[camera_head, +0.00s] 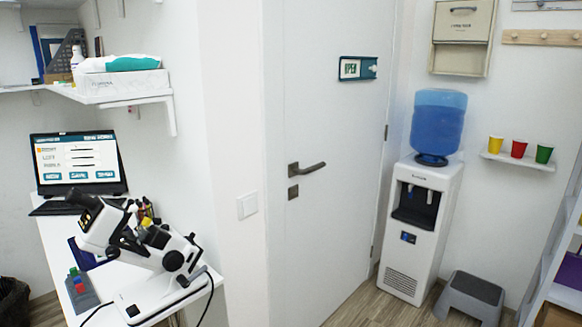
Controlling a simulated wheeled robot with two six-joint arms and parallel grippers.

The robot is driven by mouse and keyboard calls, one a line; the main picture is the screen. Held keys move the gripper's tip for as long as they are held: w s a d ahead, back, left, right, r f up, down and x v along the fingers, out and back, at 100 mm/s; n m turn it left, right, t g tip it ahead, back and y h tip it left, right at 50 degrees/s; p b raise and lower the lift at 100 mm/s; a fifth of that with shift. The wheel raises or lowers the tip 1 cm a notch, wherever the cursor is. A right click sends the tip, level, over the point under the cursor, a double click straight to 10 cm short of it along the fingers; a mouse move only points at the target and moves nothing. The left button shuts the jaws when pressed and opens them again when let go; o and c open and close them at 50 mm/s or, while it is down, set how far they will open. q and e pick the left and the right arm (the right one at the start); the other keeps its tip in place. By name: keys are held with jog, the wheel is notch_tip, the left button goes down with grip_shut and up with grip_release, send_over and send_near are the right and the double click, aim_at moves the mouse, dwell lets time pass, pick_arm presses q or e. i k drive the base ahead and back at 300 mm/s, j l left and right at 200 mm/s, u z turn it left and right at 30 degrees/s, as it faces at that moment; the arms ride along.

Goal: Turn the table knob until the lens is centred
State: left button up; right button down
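A white and black instrument (125,240) with a tilted tube stands on the white table (55,245) at the lower left. Its eyepiece end points up and left. A round black knob (173,260) shows on its right side, with smaller black knobs near it. I cannot tell which of them is the table knob. A lens is too small or hidden to make out. Neither of my grippers shows in this view.
An open laptop (80,163) stands behind the instrument, and a grey holder with coloured pieces (80,290) lies in front. A closed door (325,150), a water dispenser (420,225) and a grey step stool (470,298) are to the right. Cables hang at the table's front edge.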

aim_at(113, 252)
jog(key=l+u, duration=0.5)
jog(key=u, duration=0.2)
jog(key=k+l+u, duration=0.1)
jog(key=l+u, duration=0.25)
jog(key=j, duration=0.1)
